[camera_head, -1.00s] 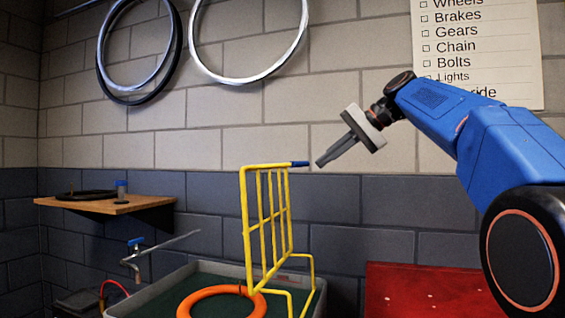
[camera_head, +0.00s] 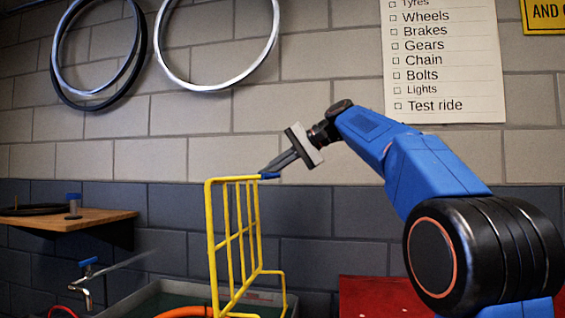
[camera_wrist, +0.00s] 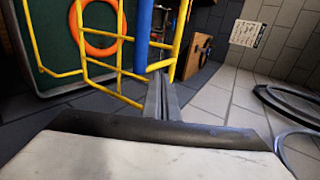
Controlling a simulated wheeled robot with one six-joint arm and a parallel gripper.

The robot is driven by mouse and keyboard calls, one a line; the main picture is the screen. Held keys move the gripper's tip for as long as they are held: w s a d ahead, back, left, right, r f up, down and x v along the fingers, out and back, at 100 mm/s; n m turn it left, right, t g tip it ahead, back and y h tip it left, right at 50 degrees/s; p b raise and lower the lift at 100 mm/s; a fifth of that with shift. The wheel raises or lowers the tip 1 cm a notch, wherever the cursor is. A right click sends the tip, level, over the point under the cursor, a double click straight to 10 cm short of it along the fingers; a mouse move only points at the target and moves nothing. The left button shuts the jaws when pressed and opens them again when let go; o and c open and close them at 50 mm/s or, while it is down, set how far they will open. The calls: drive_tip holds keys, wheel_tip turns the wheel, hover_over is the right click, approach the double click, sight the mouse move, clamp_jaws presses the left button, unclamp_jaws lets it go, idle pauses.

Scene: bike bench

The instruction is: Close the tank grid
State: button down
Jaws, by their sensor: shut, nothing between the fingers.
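The yellow tank grid (camera_head: 233,245) stands upright, raised open, at the near side of the tank in the head view. A blue grip (camera_head: 270,176) sits at its top right end. The grey-rimmed tank (camera_head: 140,301) with dark green inside is partly cut off by the lower edge. My gripper (camera_head: 265,172) is shut and empty, its fingertips at the blue grip, touching or very close. In the wrist view my shut fingers (camera_wrist: 162,92) point at the yellow bars (camera_wrist: 183,35), with the blue grip (camera_wrist: 143,35) just beyond the tips.
An orange ring (camera_head: 187,312) lies in the tank; it also shows in the wrist view (camera_wrist: 98,28). A tap (camera_head: 85,282) and a wooden shelf (camera_head: 70,218) are at left. A red surface (camera_head: 375,295) is at lower right. The wall behind is free at grid height.

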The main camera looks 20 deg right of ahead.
drive_tip(key=shift+w+a+f, duration=0.15)
drive_tip(key=shift+w+a, duration=0.25)
drive_tip(key=shift+a, duration=0.3)
drive_tip(key=shift+w+a+f, duration=0.15)
drive_tip(key=shift+w+a, duration=0.25)
drive_tip(key=shift+a, duration=0.3)
drive_tip(key=shift+w+a+f, duration=0.15)
drive_tip(key=shift+w+a, duration=0.25)
drive_tip(key=shift+a, duration=0.3)
